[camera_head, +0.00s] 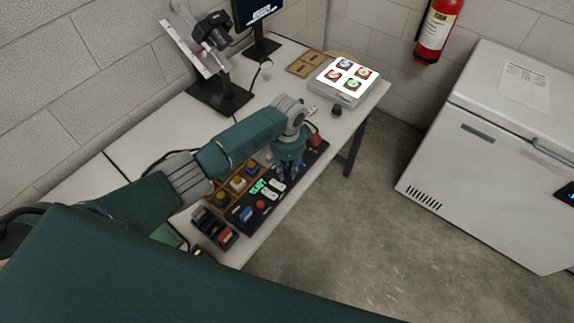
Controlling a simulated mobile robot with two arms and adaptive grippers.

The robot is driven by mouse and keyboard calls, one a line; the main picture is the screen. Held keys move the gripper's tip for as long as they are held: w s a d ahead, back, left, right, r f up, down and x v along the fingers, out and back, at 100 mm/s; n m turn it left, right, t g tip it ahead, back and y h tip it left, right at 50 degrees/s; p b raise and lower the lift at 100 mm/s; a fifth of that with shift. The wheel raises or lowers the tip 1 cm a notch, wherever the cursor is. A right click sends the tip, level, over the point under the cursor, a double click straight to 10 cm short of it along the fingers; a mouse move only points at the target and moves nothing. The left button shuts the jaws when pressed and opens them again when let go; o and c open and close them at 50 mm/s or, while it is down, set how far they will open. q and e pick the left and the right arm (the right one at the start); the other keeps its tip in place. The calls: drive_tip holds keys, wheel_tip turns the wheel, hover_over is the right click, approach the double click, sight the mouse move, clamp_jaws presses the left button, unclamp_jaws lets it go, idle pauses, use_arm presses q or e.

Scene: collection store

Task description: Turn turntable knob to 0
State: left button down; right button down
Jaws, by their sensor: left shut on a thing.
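A black control panel (262,207) lies on the table near its front edge, with a green lit display, white buttons and a red button. My left gripper (287,174) points down over the right part of this panel and is shut on what seems to be the turntable knob. The knob itself is hidden by the fingers, so I cannot read its setting. A red button (315,140) stands just right of the gripper on the panel. My right gripper is not in view.
A wooden tray (211,199) of coloured buttons sits behind the panel. A dark holder (214,231) stands left of it. A grey box with a white top (347,80) and a small black object (336,110) are farther right. A camera stand (222,93) stands behind.

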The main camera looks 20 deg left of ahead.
sight(288, 171)
use_arm(q)
drive_tip(key=shift+w+d+r+n+p, duration=0.1)
drive_tip(key=shift+n+p, duration=0.4)
drive_tip(key=shift+n, duration=1)
drive_tip(key=c, duration=1.5)
unclamp_jaws()
drive_tip(key=shift+o, duration=0.2)
wheel_tip(288, 171, up, 12)
drive_tip(key=shift+s+d, duration=0.2)
drive_tip(key=shift+s, duration=0.05)
drive_tip(key=shift+s, duration=0.1)
